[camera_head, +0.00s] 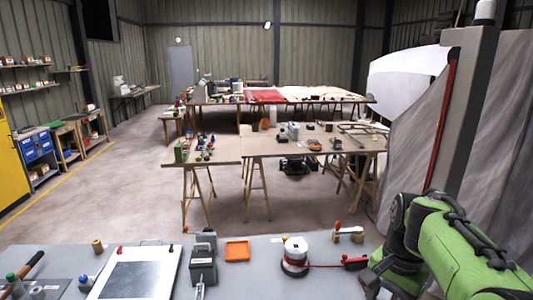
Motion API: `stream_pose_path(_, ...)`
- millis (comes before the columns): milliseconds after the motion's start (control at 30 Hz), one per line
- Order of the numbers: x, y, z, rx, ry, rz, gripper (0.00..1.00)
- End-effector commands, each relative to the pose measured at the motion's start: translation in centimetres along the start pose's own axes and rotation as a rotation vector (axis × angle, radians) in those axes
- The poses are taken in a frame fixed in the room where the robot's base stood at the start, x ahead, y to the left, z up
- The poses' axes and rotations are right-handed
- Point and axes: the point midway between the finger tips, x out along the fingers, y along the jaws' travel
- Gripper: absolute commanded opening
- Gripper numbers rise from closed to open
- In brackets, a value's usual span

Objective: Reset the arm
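My green arm (455,245) with dark joints comes in at the lower right, in front of the grey bench (325,255). It is bent, and a dark link goes down out of the frame at the bench's right end. My gripper's fingers are not visible, so I cannot see whether it holds anything.
On the bench are a flat white-framed panel (135,275), a dark box-like device (203,262), an orange tray (237,251), a white round device (295,255) with a red cord, and a red-and-black item (355,262) close to my arm. Worktables (225,150) stand beyond, with open floor (110,200) left.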

Motion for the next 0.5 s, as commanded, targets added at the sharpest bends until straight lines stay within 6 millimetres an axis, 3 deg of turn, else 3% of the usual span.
stream_pose_path(33,-0.9,0.2,2.1,-0.078,0.054,0.0,0.5)
stream_pose_path(233,-2.7,2.2,9.1,-0.396,0.244,-0.033,0.5)
stream_pose_path(400,-2.2,5.1,14.2,-0.655,0.388,-0.097,0.5)
stream_pose_path(500,-1.3,6.5,16.2,-0.78,0.453,-0.14,0.5)
